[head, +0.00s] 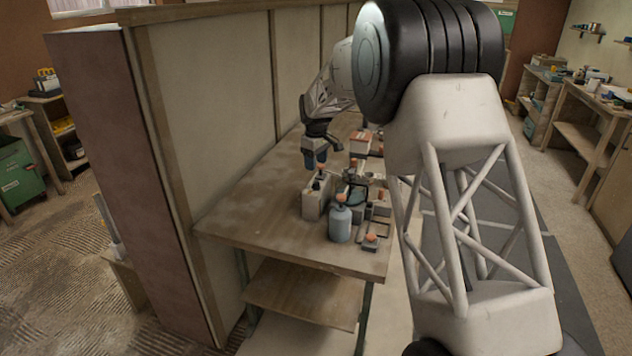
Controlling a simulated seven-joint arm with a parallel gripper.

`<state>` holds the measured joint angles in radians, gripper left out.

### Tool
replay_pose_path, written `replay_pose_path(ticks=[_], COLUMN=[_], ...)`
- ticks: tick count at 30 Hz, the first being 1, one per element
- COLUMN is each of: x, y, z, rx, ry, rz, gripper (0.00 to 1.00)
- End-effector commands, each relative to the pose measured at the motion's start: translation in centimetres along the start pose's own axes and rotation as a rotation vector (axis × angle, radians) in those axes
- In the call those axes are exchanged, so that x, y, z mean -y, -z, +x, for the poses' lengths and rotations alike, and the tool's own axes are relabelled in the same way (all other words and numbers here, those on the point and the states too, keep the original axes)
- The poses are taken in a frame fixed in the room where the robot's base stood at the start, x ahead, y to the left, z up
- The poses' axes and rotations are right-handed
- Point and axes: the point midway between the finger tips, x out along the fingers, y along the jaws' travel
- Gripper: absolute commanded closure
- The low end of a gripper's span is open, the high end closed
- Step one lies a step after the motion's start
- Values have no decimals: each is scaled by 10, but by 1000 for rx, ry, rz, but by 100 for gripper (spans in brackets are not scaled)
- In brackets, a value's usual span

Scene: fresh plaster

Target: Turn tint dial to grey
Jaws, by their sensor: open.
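My gripper (315,158) is small in the head view, with dark housing and blue-grey fingers pointing down. It is open, above the far-left side of a cluster of devices on the workbench (270,232). I cannot make out which part is the tint dial, nor any grey mark. A dark round part (357,196) sits among the devices, partly hidden.
A blue-grey canister (340,224) with an orange cap stands at the cluster's front. A small orange-knobbed piece (371,239) is right of it. An orange-topped box (360,144) stands behind. A partition wall (215,100) borders the bench's left. The bench's front-left is clear. My arm hides the right side.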

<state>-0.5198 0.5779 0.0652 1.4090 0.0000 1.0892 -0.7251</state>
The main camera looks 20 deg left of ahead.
Motion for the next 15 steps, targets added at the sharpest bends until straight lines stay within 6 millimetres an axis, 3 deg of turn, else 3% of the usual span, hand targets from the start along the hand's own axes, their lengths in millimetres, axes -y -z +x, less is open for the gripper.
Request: replay_pose_path(ticks=[8, 15], x=[0, 0], y=[0, 0], z=[7, 30], rx=[1, 2], ry=[1, 2], rz=[0, 1], gripper=[45, 45])
